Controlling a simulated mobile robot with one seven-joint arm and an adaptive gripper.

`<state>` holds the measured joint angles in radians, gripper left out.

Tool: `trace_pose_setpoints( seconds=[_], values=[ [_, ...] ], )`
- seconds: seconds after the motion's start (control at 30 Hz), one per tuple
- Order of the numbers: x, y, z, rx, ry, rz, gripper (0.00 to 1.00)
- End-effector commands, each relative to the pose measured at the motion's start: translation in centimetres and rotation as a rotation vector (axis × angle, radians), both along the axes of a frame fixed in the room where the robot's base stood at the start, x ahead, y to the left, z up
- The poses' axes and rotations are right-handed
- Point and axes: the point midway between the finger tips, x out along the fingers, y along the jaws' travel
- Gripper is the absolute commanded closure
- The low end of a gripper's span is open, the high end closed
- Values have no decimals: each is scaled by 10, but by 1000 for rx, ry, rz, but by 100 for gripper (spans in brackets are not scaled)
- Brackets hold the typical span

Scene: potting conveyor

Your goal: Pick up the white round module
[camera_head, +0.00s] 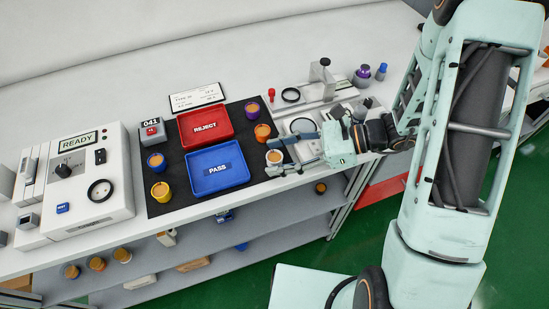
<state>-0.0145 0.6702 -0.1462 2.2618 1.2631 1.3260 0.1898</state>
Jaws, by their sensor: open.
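The white round module (274,158) has a tan top and stands at the right edge of the black mat (233,110), right of the blue PASS tray. My gripper (272,157) reaches in from the right, low over the table. Its jaws are open, with one finger on the far side of the module and one on the near side. The module appears to be between the fingertips; I cannot tell whether either finger touches it.
The red REJECT tray (205,128) and blue PASS tray (216,169) lie left. Orange (262,132), purple (252,109), blue (156,162) and yellow (161,192) modules stand around them. A tester (83,180) reading READY is far left; a clamp fixture (322,78) is behind.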

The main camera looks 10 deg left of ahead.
Motion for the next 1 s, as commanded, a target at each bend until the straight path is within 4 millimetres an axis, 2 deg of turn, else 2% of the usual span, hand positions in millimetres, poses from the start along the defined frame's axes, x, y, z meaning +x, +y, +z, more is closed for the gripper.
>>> trace_pose_setpoints(
  seconds=[0.13, 0.53, 0.83, 1.0],
  values=[
    [0, 0, 0, 0, 0, 0, 54],
    [0, 0, 0, 0, 0, 0, 97],
    [0, 0, 2, 0, -1, 0, 97],
    [1, 0, 14, 1, -4, 1, 98]
  ],
)
